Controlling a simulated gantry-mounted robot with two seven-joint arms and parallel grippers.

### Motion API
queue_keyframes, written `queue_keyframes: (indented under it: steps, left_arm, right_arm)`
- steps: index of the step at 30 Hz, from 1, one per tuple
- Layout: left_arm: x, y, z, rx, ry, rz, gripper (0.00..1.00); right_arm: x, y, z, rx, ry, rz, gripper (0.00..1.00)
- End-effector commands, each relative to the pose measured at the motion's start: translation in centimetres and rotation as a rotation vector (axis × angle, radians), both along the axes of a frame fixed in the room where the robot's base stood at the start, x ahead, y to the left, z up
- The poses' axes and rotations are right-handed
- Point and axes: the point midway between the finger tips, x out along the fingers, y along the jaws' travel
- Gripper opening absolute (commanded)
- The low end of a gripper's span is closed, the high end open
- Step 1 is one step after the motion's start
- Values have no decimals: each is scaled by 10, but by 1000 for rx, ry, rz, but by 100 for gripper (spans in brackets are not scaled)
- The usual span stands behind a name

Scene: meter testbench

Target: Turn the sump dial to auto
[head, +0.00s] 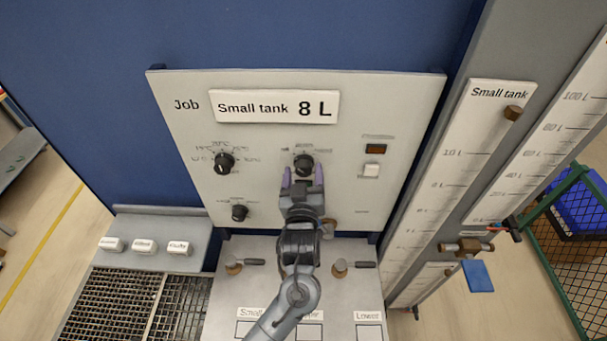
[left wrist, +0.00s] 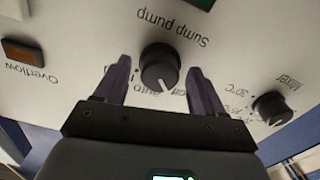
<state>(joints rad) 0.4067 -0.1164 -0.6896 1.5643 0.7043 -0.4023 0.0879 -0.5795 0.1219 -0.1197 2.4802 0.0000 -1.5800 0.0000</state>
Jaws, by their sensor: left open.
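The sump dial (head: 303,163) is a round black knob on the light grey panel (head: 185,125). In the left wrist view, the dial (left wrist: 160,68) shows upside down beside the words "Sump pump". Its white pointer line points down and slightly right there, near print that seems to read "auto"; the exact setting is hard to tell. My left gripper (head: 303,178) is open, with its two purple fingers pointing at the panel. In the left wrist view, the fingers (left wrist: 160,88) stand on either side of the dial with gaps. I cannot tell whether they touch the panel. My right gripper is not in view.
A second dial (head: 223,163) with temperature marks sits left, and a smaller knob (head: 240,212) below it. An amber overflow lamp (head: 376,149) and a white button (head: 371,170) sit right. Lever valves (head: 234,267) (head: 340,268) flank my left arm below.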

Motion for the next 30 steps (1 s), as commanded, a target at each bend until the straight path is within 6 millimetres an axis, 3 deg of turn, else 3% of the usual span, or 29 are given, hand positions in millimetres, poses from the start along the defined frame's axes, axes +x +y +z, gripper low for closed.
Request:
queue_keyframes:
  steps: [2, 13, 22, 30]
  left_arm:
    - [0, 0, 0, 0, 0, 0, 68]
    - [0, 0, 0, 0, 0, 0, 13]
    - [0, 0, 2, 43, 0, 0, 13]
    - [0, 0, 4, 206, -4, 0, 13]
  right_arm:
    - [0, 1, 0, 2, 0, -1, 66]
    - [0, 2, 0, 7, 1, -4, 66]
    - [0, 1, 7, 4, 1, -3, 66]
    - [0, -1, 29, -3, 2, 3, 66]
